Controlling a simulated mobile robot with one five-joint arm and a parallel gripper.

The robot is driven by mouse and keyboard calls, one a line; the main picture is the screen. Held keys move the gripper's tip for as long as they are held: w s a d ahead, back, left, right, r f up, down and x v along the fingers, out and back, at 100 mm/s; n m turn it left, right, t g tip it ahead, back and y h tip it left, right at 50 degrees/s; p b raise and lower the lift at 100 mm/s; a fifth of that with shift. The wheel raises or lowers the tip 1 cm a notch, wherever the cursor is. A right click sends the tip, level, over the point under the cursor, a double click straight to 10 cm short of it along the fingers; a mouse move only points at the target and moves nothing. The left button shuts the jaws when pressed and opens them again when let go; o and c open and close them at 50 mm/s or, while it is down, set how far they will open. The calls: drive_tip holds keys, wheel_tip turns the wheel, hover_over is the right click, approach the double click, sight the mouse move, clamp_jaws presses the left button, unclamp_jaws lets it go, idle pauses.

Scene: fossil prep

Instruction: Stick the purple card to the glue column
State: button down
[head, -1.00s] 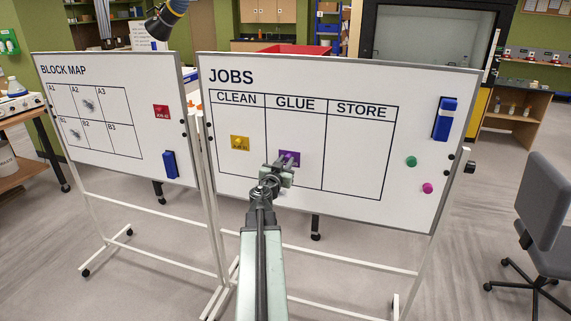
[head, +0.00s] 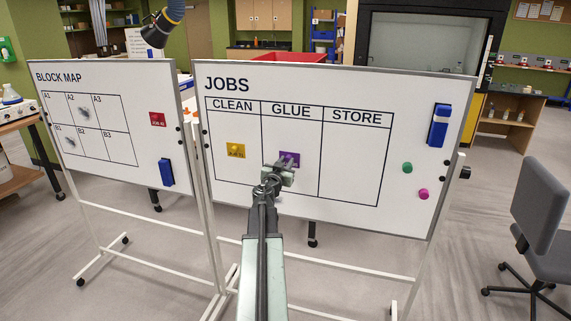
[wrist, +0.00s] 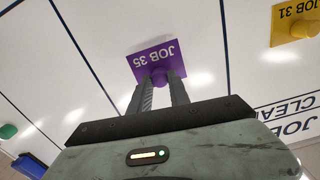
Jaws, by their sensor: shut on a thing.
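The purple card (head: 290,158) is in the GLUE column (head: 291,132) of the JOBS board, below the heading and between the column's two lines. In the wrist view the purple card (wrist: 152,58) reads JOB 35, upside down, and has a purple knob at its edge. My gripper (head: 280,170) is at the card; its fingers (wrist: 160,80) are shut on the card's knob. The card looks flat against or very close to the board; I cannot tell if it touches. My gripper hides part of the card in the head view.
A yellow card (head: 235,149) is in the CLEAN column; it also shows in the wrist view (wrist: 294,20). The STORE column (head: 350,160) is empty. A blue eraser (head: 439,125), a green magnet (head: 407,168) and a pink magnet (head: 424,194) are on the board's right. The BLOCK MAP board (head: 105,165) stands left.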

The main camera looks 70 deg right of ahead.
drive_tip(key=c, duration=2)
unclamp_jaws()
drive_tip(key=shift+c, duration=0.7)
drive_tip(key=shift+d, duration=0.75)
drive_tip(key=o, duration=1)
